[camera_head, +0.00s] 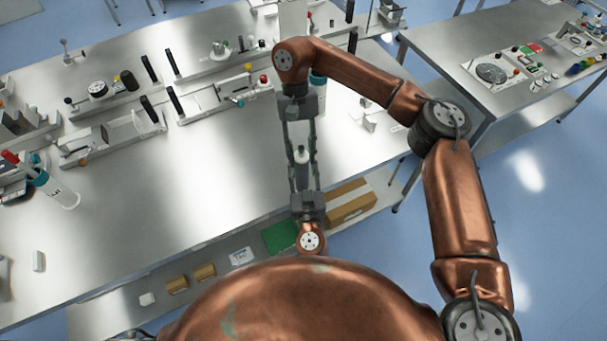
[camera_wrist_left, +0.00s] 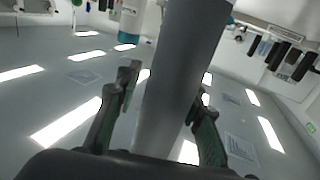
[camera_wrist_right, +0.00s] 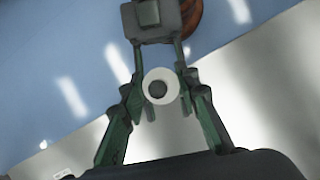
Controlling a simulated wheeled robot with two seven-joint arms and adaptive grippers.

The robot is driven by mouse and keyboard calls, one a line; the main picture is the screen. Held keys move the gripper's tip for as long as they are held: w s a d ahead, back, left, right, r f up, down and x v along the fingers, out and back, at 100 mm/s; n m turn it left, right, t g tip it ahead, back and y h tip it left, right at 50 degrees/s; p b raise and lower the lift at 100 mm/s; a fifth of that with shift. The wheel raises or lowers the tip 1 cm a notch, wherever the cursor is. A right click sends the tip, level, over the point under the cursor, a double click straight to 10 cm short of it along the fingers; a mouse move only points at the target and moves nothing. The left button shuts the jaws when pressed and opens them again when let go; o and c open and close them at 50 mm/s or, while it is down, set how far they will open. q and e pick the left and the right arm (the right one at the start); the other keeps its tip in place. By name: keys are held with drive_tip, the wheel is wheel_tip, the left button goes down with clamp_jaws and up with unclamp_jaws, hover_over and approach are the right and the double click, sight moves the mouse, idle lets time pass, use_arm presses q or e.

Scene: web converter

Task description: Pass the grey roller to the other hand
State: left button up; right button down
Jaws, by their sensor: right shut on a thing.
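The grey roller (camera_head: 301,156) is held above the bench's front edge between my two facing grippers. My right gripper (camera_head: 301,135) points toward my body and is shut on it. The right wrist view shows the roller (camera_wrist_right: 160,87) end-on, as a pale ring with a dark centre, between the right fingertips (camera_wrist_right: 161,95). My left gripper (camera_head: 304,182) faces it from the near side. In the left wrist view the roller (camera_wrist_left: 178,85) runs lengthwise between the left fingers (camera_wrist_left: 162,95). These stand apart, with a gap on the left side; the right-hand contact is partly hidden.
The steel bench (camera_head: 200,185) is clear in the middle. Fixtures with black handles (camera_head: 150,68) stand along its back. A white bottle (camera_head: 61,192) is at the left. A cardboard box (camera_head: 350,203) and a green board (camera_head: 281,237) lie on the lower shelf.

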use_arm(q)
drive_tip(key=shift+w, duration=0.6)
drive_tip(key=shift+c, duration=0.4)
drive_tip(key=shift+d, duration=0.1)
drive_tip(key=c, duration=0.8)
clamp_jaws()
use_arm(e)
drive_tip(key=shift+a+r, duration=0.1)
use_arm(q)
drive_tip(key=shift+s+d, duration=0.1)
use_arm(e)
drive_tip(key=shift+w, duration=0.1)
drive_tip(key=c, duration=1.8)
unclamp_jaws()
drive_tip(key=o, duration=0.4)
